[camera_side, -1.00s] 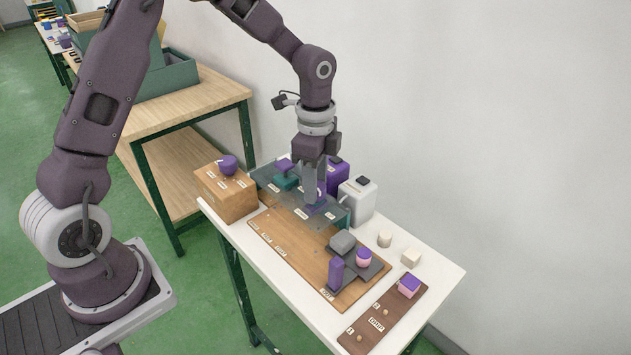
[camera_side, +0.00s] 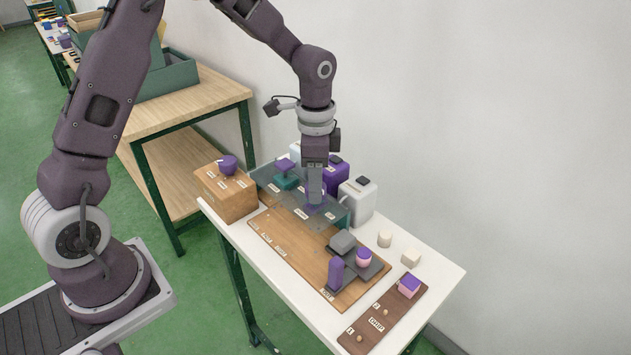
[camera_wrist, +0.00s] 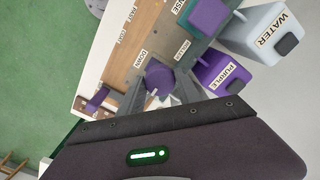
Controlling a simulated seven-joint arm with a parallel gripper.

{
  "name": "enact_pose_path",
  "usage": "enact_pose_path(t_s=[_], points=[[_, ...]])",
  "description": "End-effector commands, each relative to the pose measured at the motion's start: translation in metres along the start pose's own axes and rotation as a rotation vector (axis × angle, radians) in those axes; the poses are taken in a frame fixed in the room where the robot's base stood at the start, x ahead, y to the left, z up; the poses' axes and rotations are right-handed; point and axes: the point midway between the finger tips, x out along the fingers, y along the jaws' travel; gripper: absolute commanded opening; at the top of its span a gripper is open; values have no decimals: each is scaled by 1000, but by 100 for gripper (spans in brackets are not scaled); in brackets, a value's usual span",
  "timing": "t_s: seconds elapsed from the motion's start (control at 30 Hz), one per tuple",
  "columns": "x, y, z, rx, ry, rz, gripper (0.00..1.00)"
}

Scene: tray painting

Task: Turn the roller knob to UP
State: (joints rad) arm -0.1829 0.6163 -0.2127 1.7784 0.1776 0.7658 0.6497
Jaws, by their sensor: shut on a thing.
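The roller knob (camera_wrist: 160,76) is purple and round and sits on the grey panel among small labels, with DOWN and ROLLER readable near it in the wrist view. A small white mark shows at its lower edge in that view. In the side view only a sliver of purple (camera_side: 316,208) shows under my fingers. My gripper (camera_side: 315,203) points straight down and is shut on the knob. In the wrist view its two fingers (camera_wrist: 160,86) lie on either side of the knob. The UP label cannot be read.
A purple jar (camera_side: 336,177) and a white WATER jar (camera_side: 357,200) stand close behind. A purple-topped teal block (camera_side: 287,174) is left of my gripper. A wooden box (camera_side: 226,192) with a purple knob stands further left. A wooden board (camera_side: 297,262) lies in front.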

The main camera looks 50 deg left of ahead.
Motion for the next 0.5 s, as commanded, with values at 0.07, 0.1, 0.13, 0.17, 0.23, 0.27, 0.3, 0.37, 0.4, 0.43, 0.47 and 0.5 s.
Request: enact_pose_path(t_s=[0.07,0.1,0.13,0.17,0.23,0.27,0.3,0.37,0.4,0.43,0.47,0.5], points=[[-1,0,-1,-2,3,-1,0],[-1,0,-1,-2,3,-1,0],[-1,0,-1,-2,3,-1,0],[-1,0,-1,-2,3,-1,0],[-1,0,-1,-1,3,-1,52],[-1,0,-1,-1,3,-1,58],[-1,0,-1,-1,3,-1,62],[0,0,-1,-1,2,-1,62],[0,0,0,0,2,-1,62],[0,0,0,0,2,0,62],[0,0,0,0,1,0,62],[0,0,0,0,1,0,62]])
